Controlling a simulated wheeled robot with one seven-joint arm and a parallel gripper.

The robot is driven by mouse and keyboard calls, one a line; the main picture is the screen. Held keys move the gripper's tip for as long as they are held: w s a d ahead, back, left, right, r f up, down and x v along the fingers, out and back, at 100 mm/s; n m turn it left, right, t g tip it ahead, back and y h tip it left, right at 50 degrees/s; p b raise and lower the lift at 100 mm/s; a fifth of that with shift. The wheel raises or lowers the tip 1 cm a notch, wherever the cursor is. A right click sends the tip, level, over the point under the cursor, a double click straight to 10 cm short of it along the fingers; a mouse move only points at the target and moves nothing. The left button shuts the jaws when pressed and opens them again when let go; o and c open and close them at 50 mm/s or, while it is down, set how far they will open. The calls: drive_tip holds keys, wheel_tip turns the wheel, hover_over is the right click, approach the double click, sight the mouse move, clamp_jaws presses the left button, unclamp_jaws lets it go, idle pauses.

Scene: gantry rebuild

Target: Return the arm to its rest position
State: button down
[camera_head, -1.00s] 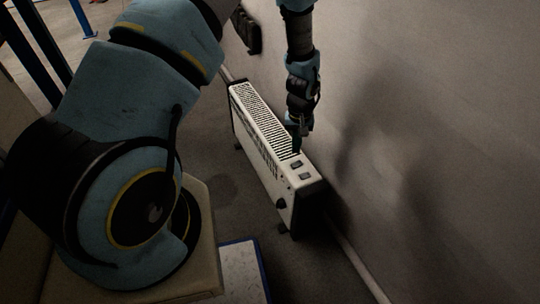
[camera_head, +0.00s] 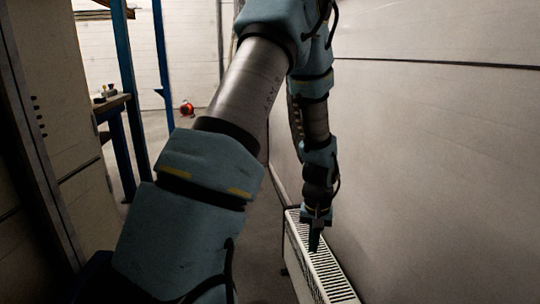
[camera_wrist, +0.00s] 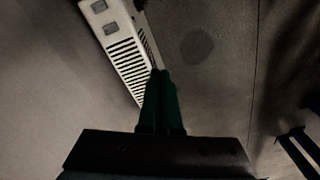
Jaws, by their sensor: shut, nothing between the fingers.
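My arm reaches from the lower left up and over, then hangs down in the head view. My gripper (camera_head: 314,243) points downward, its fingers appearing in front of the slatted top of a white heater (camera_head: 296,243). In the wrist view, my gripper (camera_wrist: 161,78) shows as two dark green fingers pressed together with nothing between them. The heater (camera_wrist: 126,56) lies beyond the fingertips there, with its grille and two switches in view. I cannot tell the exact gap between fingertips and heater.
A pale wall (camera_head: 430,150) runs along the right, close to the arm. A cabinet (camera_head: 60,130) stands at the left. Blue posts (camera_head: 128,95) and a workbench (camera_head: 112,103) are behind it. A red object (camera_head: 187,108) lies on the far floor. Open floor shows near the back.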

drive_tip(key=s+a+r+n+t, duration=0.1)
drive_tip(key=s+a+r, duration=0.3)
drive_tip(key=a+r, duration=0.45)
drive_tip(key=s+a+r+n, duration=0.1)
drive_tip(key=s+a+r, duration=0.4)
drive_tip(key=a, duration=0.6)
wheel_tip(320, 180, up, 19)
drive_tip(key=p, duration=1.8)
drive_tip(key=shift+w+d, duration=0.2)
drive_tip(key=shift+w, duration=0.2)
drive_tip(key=c, duration=1.6)
unclamp_jaws()
